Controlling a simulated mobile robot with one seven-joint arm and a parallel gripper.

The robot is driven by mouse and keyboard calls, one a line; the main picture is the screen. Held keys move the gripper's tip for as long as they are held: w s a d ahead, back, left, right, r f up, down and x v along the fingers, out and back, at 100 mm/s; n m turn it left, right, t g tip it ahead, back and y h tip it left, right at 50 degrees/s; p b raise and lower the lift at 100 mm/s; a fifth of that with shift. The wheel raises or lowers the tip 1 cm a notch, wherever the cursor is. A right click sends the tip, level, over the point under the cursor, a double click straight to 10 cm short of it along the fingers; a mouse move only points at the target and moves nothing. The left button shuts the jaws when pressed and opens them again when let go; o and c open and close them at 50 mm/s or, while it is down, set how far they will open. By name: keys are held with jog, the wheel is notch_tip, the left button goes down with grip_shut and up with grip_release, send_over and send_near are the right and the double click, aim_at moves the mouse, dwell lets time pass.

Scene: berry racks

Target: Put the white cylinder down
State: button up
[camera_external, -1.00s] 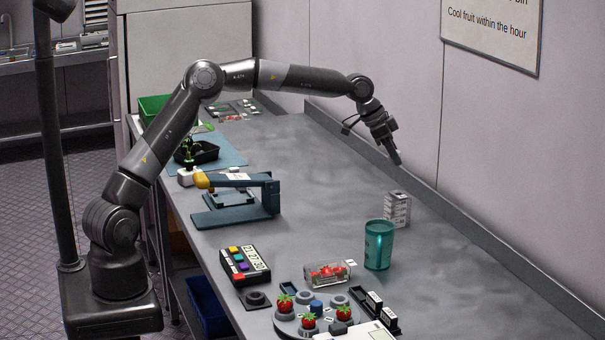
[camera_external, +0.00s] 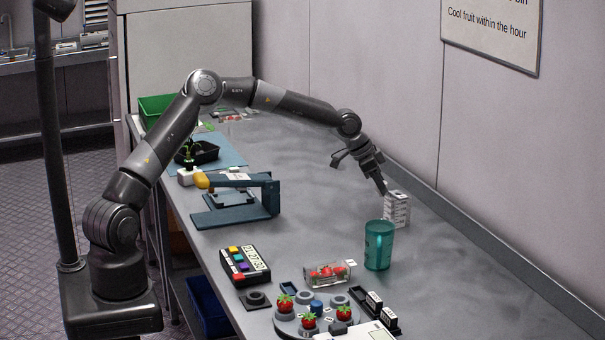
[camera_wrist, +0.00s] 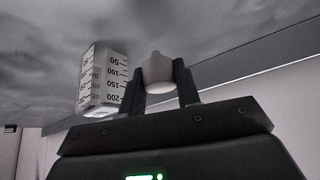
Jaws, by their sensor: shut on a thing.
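My gripper (camera_external: 381,188) is low over the far right side of the bench, pointing down. In the wrist view its two dark fingers are shut on a small white cylinder (camera_wrist: 158,74), which has a rounded tip. In the external view the cylinder is too small or hidden to make out. A pale graduated container (camera_external: 397,210) stands on the bench close beside the gripper. It also shows in the wrist view (camera_wrist: 103,82), left of the fingers and apart from the cylinder. I cannot tell whether the cylinder touches the bench.
A teal cup (camera_external: 378,246) stands just in front of the graduated container. A clear box with red berries (camera_external: 328,273) and a round rack (camera_external: 298,326) with strawberries are nearer the front. A blue sealer-like device (camera_external: 236,214) is to the left. The bench's middle is clear.

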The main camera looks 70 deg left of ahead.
aim_at(381, 196)
jog(key=shift+f, duration=2.15)
jog(key=o, duration=1)
jog(key=shift+f, duration=0.15)
jog(key=shift+c, duration=0.2)
